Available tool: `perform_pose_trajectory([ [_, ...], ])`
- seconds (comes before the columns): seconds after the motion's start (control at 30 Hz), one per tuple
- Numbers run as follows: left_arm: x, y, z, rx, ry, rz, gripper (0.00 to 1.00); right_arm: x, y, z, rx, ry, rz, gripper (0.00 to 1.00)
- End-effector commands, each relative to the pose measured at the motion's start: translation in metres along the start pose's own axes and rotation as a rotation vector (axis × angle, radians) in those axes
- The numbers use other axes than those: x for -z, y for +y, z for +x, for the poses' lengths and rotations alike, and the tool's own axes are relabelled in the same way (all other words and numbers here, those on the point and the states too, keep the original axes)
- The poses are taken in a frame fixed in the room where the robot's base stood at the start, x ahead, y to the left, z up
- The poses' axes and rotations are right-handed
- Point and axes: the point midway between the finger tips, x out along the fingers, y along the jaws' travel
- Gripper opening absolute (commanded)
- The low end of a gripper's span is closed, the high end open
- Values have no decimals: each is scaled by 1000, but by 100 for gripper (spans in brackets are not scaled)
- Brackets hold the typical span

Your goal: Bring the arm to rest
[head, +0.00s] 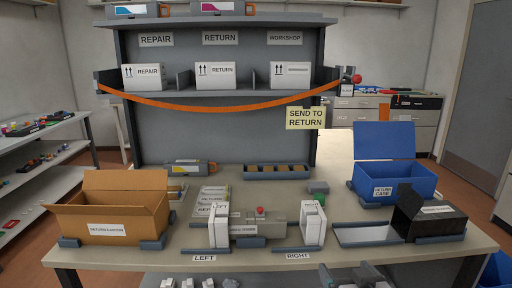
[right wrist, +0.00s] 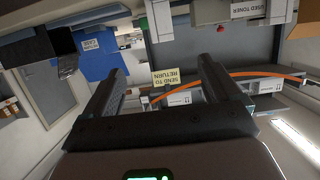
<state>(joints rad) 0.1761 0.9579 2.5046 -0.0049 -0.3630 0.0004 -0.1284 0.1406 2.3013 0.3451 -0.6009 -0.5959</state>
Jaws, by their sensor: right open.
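My right gripper (head: 350,272) shows at the bottom edge of the head view, in front of the table's front edge and right of centre. In the right wrist view its two dark fingers (right wrist: 160,72) stand wide apart with nothing between them. My left gripper is not in the head view. A grey toner cartridge (head: 262,226) lies on the table between two white end blocks, behind the LEFT and RIGHT labels. It is apart from my right gripper.
An open return carton (head: 105,228) stands at the left of the table (head: 335,257). A blue return case (head: 392,184) and an open black box (head: 430,218) stand at the right. An orange strap (head: 200,109) hangs across the shelf, near a SEND TO RETURN sign (head: 306,118).

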Motion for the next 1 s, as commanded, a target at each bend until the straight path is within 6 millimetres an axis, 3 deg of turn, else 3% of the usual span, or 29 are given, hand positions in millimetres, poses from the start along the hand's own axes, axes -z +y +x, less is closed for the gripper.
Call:
perform_pose_trajectory([
  [0.03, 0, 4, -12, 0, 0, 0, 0, -6, 7, 5, -16, -43, 3, 91],
  [0.27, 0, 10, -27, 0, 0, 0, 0, -72, 9, 22, -16, -219, -9, 91],
  [0.47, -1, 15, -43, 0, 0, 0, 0, -147, 2, 19, 23, -415, -18, 91],
  [0.53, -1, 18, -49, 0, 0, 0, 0, -180, -4, 10, 48, -507, -7, 91],
  [0.67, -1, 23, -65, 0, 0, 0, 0, -255, -23, -24, 110, -729, 52, 91],
  [0.7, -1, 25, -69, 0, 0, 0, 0, -280, -31, -42, 133, -812, 83, 91],
  [0.8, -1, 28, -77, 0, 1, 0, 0, -330, -53, -89, 183, -1002, 171, 91],
  [0.9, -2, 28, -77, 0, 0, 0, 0, -360, -73, -129, 214, -1148, 255, 91],
  [1.0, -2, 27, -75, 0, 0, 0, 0, -365, -82, -146, 203, -1220, 343, 91],
])
